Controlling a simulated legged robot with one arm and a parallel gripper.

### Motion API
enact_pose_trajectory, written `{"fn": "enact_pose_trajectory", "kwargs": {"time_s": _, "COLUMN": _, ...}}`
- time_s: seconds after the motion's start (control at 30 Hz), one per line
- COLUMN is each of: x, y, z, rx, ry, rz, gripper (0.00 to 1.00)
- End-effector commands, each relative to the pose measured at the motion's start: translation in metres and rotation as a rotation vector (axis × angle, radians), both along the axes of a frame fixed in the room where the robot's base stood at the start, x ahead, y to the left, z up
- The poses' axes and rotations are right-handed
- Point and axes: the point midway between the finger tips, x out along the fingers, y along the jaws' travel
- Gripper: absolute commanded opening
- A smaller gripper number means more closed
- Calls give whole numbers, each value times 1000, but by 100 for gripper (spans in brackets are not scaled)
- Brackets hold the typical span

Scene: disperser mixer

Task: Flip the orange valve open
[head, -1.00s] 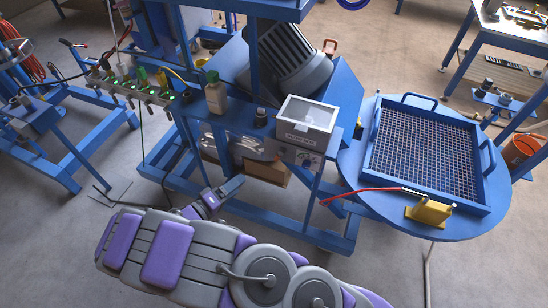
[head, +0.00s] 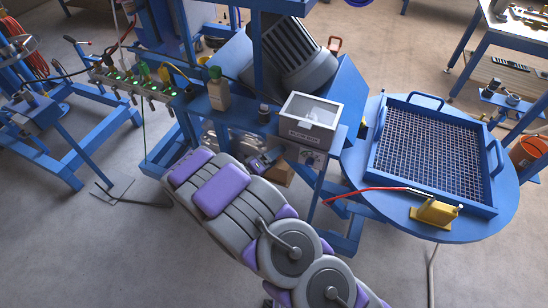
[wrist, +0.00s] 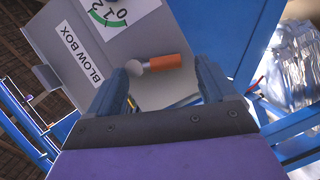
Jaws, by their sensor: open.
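The orange valve handle (wrist: 165,63) shows in the wrist view, with a round grey pivot at its left end. It lies nearly level, on the face of a grey box (wrist: 72,22) labelled "BLOW BOX". My gripper (wrist: 163,68) is open; its two fingers stand left and right of the handle, which appears between the fingertips. I cannot tell how far the handle is from them in depth. In the head view my gripper (head: 264,160) is below the blue frame's shelf, left of the grey box front. The orange handle cannot be made out there.
A round blue table (head: 455,228) with a mesh tray (head: 489,205) is to the right. Crumpled silvery material (wrist: 296,62) shows at the right of the wrist view.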

Motion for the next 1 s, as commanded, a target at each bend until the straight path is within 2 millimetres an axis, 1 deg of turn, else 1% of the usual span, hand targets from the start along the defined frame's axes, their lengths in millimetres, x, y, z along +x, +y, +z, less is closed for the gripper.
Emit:
{"fn": "enact_pose_trajectory", "kwargs": {"time_s": 0.1, "x": 4, "y": -4, "z": -1, "rx": 0, "ry": 0, "rz": 0, "gripper": 84}}
{"fn": "enact_pose_trajectory", "kwargs": {"time_s": 0.37, "x": 5, "y": -4, "z": -1, "rx": 0, "ry": 0, "rz": 1, "gripper": 84}}
{"fn": "enact_pose_trajectory", "kwargs": {"time_s": 0.47, "x": 5, "y": -4, "z": -1, "rx": 0, "ry": 0, "rz": 1, "gripper": 76}}
{"fn": "enact_pose_trajectory", "kwargs": {"time_s": 0.9, "x": 5, "y": -4, "z": -2, "rx": -1, "ry": 2, "rz": 2, "gripper": 34}}
{"fn": "enact_pose_trajectory", "kwargs": {"time_s": 0.97, "x": 5, "y": -3, "z": -2, "rx": 0, "ry": 3, "rz": 1, "gripper": 28}}
{"fn": "enact_pose_trajectory", "kwargs": {"time_s": 1.0, "x": 5, "y": -3, "z": -2, "rx": -1, "ry": 3, "rz": 1, "gripper": 28}}
